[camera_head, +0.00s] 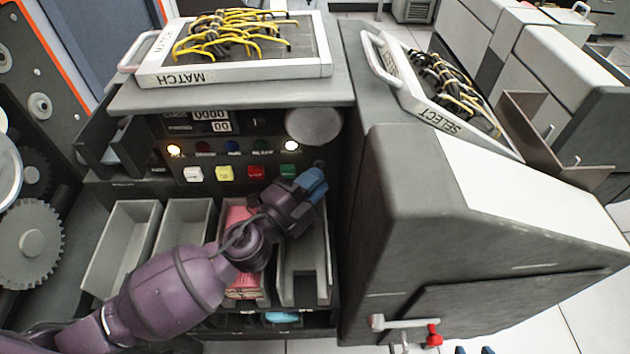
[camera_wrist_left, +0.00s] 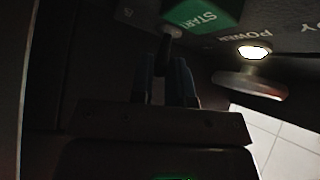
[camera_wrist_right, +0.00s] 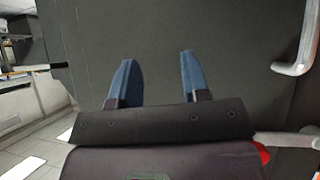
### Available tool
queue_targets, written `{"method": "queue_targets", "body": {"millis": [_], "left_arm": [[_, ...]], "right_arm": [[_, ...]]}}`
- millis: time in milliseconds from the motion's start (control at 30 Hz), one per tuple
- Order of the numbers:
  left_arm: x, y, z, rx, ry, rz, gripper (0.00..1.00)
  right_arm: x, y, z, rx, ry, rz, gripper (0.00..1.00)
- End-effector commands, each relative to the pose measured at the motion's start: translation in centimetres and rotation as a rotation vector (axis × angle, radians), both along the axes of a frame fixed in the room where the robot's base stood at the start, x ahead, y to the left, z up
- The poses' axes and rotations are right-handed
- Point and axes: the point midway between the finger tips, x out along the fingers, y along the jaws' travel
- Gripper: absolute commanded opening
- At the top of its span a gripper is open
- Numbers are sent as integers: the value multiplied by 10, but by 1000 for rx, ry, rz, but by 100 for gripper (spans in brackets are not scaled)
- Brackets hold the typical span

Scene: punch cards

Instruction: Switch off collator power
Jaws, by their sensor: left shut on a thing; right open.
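The collator's control panel has a lit lamp (camera_head: 291,146) at its right end. In the left wrist view the lit lamp (camera_wrist_left: 254,51) sits beside the word POWER. A small dark toggle switch (camera_wrist_left: 173,33) with a light tip stands by the green START button (camera_wrist_left: 203,14). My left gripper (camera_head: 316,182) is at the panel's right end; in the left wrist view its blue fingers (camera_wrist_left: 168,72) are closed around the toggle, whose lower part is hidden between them. My right gripper (camera_wrist_right: 157,78) is open and empty, facing a plain grey cabinet side.
Card trays (camera_head: 125,245) lie below the panel, and a pink card stack (camera_head: 240,215) is partly behind my left arm. MATCH (camera_head: 190,78) and SELECT (camera_head: 440,122) plugboards sit above. A red-knobbed handle (camera_head: 433,335) projects at the lower front.

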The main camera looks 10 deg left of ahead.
Motion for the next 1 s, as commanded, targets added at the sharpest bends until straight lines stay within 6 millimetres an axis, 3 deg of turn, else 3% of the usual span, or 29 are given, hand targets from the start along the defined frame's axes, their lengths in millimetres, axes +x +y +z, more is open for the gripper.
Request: {"method": "queue_targets", "body": {"millis": [400,433,567,1000], "left_arm": [[0,0,-1,5,-10,2,0],[0,0,-1,5,-10,2,21],[0,0,-2,5,-10,2,41],[-8,6,-4,3,-8,2,42]], "right_arm": [[2,1,0,4,-4,-2,43],[2,1,0,4,-4,-3,43],[2,2,0,7,-4,-6,43],[0,2,-5,9,5,-8,43]]}}
